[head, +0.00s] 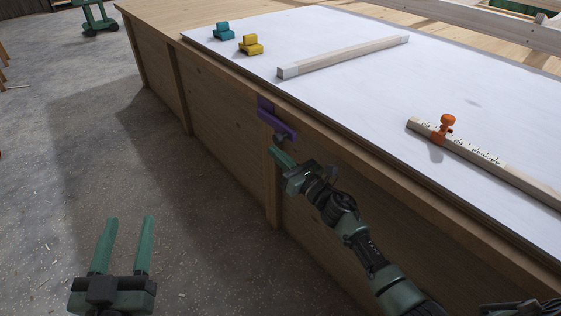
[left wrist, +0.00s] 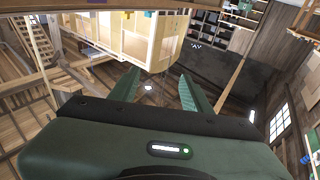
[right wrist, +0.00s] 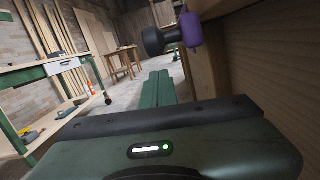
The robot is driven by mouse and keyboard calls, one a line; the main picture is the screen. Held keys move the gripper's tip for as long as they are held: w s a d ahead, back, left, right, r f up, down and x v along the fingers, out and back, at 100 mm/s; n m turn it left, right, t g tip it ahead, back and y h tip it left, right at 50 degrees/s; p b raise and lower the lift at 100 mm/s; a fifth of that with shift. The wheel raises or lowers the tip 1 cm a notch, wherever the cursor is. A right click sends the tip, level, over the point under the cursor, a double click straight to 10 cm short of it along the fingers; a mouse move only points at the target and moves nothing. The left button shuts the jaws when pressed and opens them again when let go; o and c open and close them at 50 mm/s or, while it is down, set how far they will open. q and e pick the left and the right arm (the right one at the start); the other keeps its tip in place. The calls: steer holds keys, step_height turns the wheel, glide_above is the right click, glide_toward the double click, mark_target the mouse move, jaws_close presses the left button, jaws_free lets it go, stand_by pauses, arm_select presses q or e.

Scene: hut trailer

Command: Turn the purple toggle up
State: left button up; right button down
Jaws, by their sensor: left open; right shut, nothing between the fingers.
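The purple toggle (head: 278,124) is on the wooden side of the workbench, just below the top's edge. In the right wrist view its purple part (right wrist: 191,31) and a dark round knob (right wrist: 155,41) stick out beside the wooden side. My right gripper (head: 274,152) is shut and empty, just below the toggle in the head view; its fingers (right wrist: 159,76) point forward below the knob. Whether they touch the knob I cannot tell. My left gripper (head: 127,220) is open and empty over the floor at the lower left, away from the bench.
On the white bench top (head: 350,110) are a teal block (head: 222,31), a yellow block (head: 251,45), a wooden bar (head: 345,55) and a ruler bar (head: 490,158) with an orange knob (head: 446,123). The floor left of the bench is mostly clear.

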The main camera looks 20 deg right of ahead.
arm_select(q)
steer(key=shift+a+f+g+y, duration=0.2)
steer(key=shift+f+g, duration=0.35)
steer(key=shift+f, duration=0.45)
steer(key=shift+a+f+g+y, duration=0.1)
steer(key=shift+f+g+y, duration=0.1)
steer(key=shift+f+g, duration=0.55)
arm_select(e)
steer(key=shift+s+d+r, duration=0.15)
steer(key=shift+s+r, duration=0.05)
steer(key=shift+r, duration=0.25)
steer(key=shift+s+d+r, duration=0.1)
steer(key=shift+s+r, duration=0.1)
steer(key=shift+r, duration=0.2)
arm_select(q)
steer(key=shift+f+p, duration=0.25)
steer(key=shift+p, duration=0.1)
